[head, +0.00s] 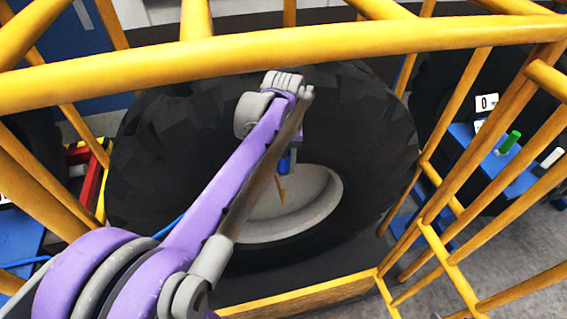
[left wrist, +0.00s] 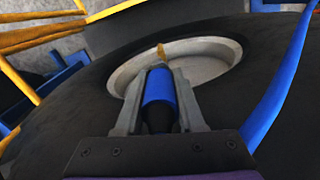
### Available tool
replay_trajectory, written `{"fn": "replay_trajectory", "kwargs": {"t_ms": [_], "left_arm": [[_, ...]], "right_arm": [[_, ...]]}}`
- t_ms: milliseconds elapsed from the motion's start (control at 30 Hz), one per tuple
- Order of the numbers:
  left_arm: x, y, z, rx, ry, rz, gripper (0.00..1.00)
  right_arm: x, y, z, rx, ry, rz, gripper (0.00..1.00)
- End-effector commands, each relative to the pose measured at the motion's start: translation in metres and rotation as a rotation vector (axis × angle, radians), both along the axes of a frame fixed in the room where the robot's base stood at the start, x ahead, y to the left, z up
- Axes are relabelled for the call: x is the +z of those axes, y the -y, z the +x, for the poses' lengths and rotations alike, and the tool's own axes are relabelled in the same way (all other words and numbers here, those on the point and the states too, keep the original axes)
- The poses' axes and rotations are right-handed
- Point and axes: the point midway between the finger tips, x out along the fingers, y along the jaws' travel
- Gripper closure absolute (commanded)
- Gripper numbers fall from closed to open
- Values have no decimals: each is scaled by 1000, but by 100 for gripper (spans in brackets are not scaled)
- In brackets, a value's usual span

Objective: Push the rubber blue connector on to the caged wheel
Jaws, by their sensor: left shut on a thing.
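The caged wheel is a big black tyre (head: 370,130) with a pale grey hub (head: 318,205), inside a yellow cage; the hub also shows in the left wrist view (left wrist: 215,62). A small brass-coloured stem (head: 282,190) stands up from the hub. My left gripper (head: 291,166) is over the hub, shut on the blue connector (left wrist: 159,88), which has a black lower part. The stem tip (left wrist: 161,50) lies just beyond the connector's far end. I cannot tell whether they touch. My right gripper is not in view.
The yellow cage's top bar (head: 300,57) crosses in front of the wheel, with slanted bars on both sides. A blue hose (left wrist: 280,85) runs along the right of the left wrist view. A blue rack (head: 500,165) with a green handle stands outside the cage at right.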

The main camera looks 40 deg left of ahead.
Motion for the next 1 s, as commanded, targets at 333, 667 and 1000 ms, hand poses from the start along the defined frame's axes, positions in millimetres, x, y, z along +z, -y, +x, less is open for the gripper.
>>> {"fn": "replay_trajectory", "kwargs": {"t_ms": [333,667,1000], "left_arm": [[-35,0,-2,0,-4,0,100],[-54,0,0,0,-1,-1,100],[-53,0,0,0,0,0,100]], "right_arm": [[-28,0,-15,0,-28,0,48],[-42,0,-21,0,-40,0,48],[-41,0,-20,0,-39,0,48]]}}
